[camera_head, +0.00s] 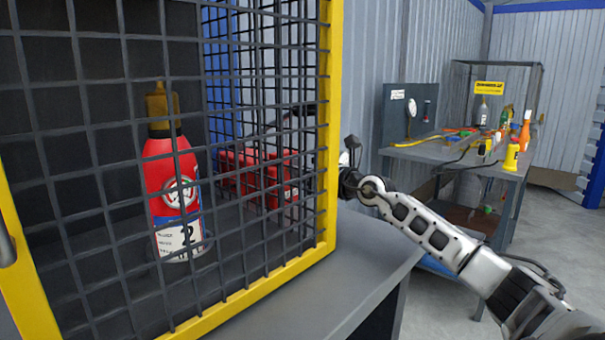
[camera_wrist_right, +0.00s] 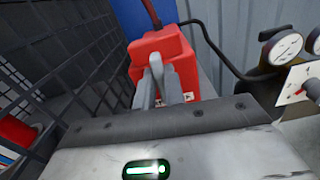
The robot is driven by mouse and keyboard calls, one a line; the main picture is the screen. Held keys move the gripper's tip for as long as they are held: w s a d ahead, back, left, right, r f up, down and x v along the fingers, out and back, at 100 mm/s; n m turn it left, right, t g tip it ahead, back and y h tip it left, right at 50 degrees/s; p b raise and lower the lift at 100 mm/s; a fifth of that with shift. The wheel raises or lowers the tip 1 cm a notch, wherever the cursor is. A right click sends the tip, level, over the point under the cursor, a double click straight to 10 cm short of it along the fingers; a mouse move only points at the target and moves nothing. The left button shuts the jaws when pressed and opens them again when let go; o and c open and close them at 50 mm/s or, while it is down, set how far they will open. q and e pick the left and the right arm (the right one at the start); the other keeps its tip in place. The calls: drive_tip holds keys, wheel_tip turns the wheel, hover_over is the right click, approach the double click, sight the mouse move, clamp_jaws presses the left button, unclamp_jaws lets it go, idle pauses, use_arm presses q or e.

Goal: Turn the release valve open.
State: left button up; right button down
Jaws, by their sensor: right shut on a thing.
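No part in view can be surely named as the release valve. A red box (camera_head: 262,178) shows behind the cage mesh in the head view; it is close ahead in the right wrist view (camera_wrist_right: 165,58), with a hose rising from its top. My right gripper (camera_wrist_right: 160,72) has its grey fingers close together in front of the red box's face. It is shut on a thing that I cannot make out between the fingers. A white plate with a small red lever (camera_wrist_right: 301,92) is at the wrist view's right edge, apart from the fingers. My left gripper is not in view.
A yellow-framed mesh cage (camera_head: 328,130) stands at left, with a red extinguisher (camera_head: 172,180) upright behind its mesh. Dial gauges (camera_wrist_right: 283,47) stand right of the red box. A bench (camera_head: 475,160) with tools and bottles stands at the back right. The grey tabletop's front right (camera_head: 365,262) is clear.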

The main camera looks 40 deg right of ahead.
drive_tip(key=shift+n, duration=0.5)
drive_tip(key=c, duration=1.5)
unclamp_jaws()
drive_tip(key=shift+s, duration=0.2)
drive_tip(key=shift+s+d+f, duration=0.15)
drive_tip(key=shift+s, duration=0.5)
drive_tip(key=s+b, duration=0.1)
drive_tip(key=s, duration=0.2)
drive_tip(key=shift+s+d, duration=0.1)
drive_tip(key=s, duration=1.1)
drive_tip(key=shift+d+p, duration=0.35)
drive_tip(key=shift+d, duration=0.05)
